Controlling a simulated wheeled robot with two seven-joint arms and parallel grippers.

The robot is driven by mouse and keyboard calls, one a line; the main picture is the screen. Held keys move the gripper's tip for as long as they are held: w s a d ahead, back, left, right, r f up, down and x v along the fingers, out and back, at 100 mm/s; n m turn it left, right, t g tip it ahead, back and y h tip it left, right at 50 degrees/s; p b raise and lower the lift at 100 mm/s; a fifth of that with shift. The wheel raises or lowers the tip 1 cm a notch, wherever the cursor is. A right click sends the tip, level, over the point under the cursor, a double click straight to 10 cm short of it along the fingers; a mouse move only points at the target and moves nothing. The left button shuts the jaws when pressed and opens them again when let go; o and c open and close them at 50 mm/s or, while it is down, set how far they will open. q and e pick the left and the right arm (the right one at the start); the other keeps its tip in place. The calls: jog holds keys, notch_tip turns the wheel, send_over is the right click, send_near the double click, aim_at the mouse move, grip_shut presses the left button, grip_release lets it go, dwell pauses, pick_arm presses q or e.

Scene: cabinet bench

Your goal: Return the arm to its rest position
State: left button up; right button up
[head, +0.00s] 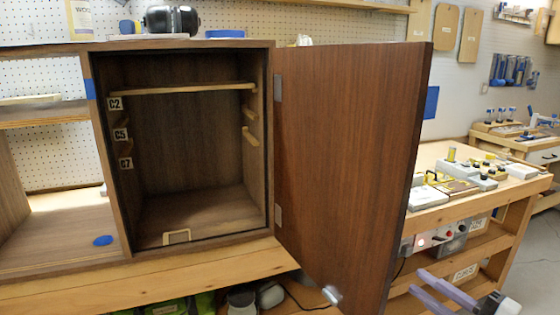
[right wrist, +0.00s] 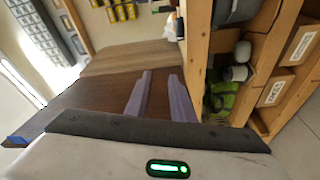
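My right gripper (head: 440,289) shows at the lower right of the head view, to the right of the open cabinet door (head: 350,150) and apart from its handle. Its two purple fingers are spread with nothing between them. The fingers also show in the right wrist view (right wrist: 158,95), in front of dark brown wood. My left gripper is in neither view.
The door sticks out toward me, with a small handle (head: 332,295) at its lower edge. A wooden workbench (head: 520,195) with tools stands to the right. An open shelf unit (head: 60,245) adjoins the cabinet on the left. Bare floor shows at the far right.

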jog(key=s+d+f+m+g+h, duration=0.25)
jog(key=s+f, duration=0.25)
jog(key=f, duration=0.4)
jog(key=s+d+f+m+g+h, duration=0.1)
jog(key=s+f+m+h, duration=0.3)
jog(key=f, duration=0.4)
jog(key=s+d+f+m+g+h, duration=0.1)
jog(key=s+f+m+g, duration=0.1)
jog(key=s+f, duration=0.45)
jog(key=s+d+f+m+g+h, duration=0.2)
jog(key=s+f, duration=0.2)
jog(key=s, duration=0.5)
jog(key=s+a+m+y, duration=0.1)
jog(key=a+m, duration=0.7)
jog(key=a, duration=1.2)
jog(key=shift+s+a+f+m+t+y, duration=0.15)
jog(key=shift+f+m+t+y, duration=0.2)
jog(key=shift+f+y, duration=0.15)
